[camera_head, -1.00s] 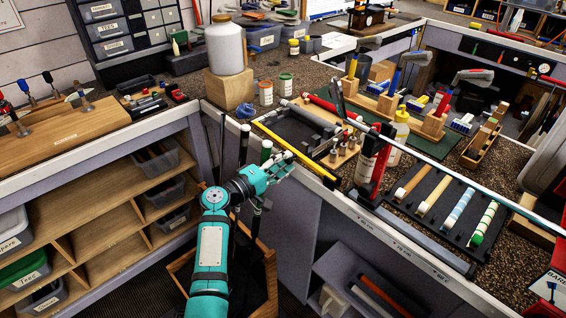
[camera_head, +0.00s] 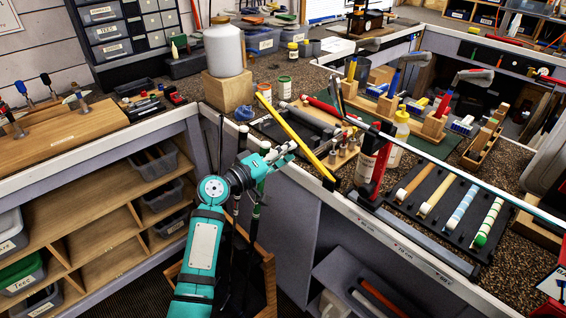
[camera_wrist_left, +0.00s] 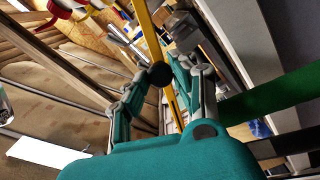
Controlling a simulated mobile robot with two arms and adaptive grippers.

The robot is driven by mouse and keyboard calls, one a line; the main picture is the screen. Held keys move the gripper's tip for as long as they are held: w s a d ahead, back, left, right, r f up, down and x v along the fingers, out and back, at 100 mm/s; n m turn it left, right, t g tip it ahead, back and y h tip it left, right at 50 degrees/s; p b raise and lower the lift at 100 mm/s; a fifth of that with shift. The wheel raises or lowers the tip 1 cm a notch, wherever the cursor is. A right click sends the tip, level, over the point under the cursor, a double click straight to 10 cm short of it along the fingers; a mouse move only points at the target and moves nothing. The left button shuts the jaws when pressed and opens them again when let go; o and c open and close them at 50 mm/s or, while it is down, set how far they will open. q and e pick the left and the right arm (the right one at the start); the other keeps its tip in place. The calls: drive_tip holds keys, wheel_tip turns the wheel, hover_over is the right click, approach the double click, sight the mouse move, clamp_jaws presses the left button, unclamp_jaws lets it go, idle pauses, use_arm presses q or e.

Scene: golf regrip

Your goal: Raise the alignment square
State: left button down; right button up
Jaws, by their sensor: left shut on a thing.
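The alignment square shows as a long yellow bar (camera_head: 282,118) with a dark end, slanting across the front edge of the bench. Its far left end is up, and its dark end is lower, near the front edge. My left gripper (camera_head: 284,151) is at the bar's near side, shut on it. In the left wrist view the yellow bar (camera_wrist_left: 149,32) passes between the fingers (camera_wrist_left: 160,85), which partly hide it. Whether the dark end touches the bench I cannot tell. My right gripper is not in view.
A white jar (camera_head: 224,50) on a wooden block stands left of the bar. A black tray (camera_head: 452,222) with several grips lies at right. A long shaft (camera_head: 455,160) crosses above it. Upright clubs stand in a wooden bin (camera_head: 268,270) below my gripper.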

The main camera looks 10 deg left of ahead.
sight(297, 143)
use_arm(q)
drive_tip(key=s+d+r+m+p, duration=0.3)
drive_tip(key=s+d+r+m, duration=0.3)
drive_tip(key=d+m, duration=0.3)
drive_tip(key=shift+s+d+r+m, duration=0.35)
drive_tip(key=shift+r+m, duration=0.25)
drive_tip(key=shift+m, duration=1.3)
drive_tip(key=c, duration=1)
unclamp_jaws()
drive_tip(key=shift+d, duration=0.1)
drive_tip(key=shift+c, duration=0.2)
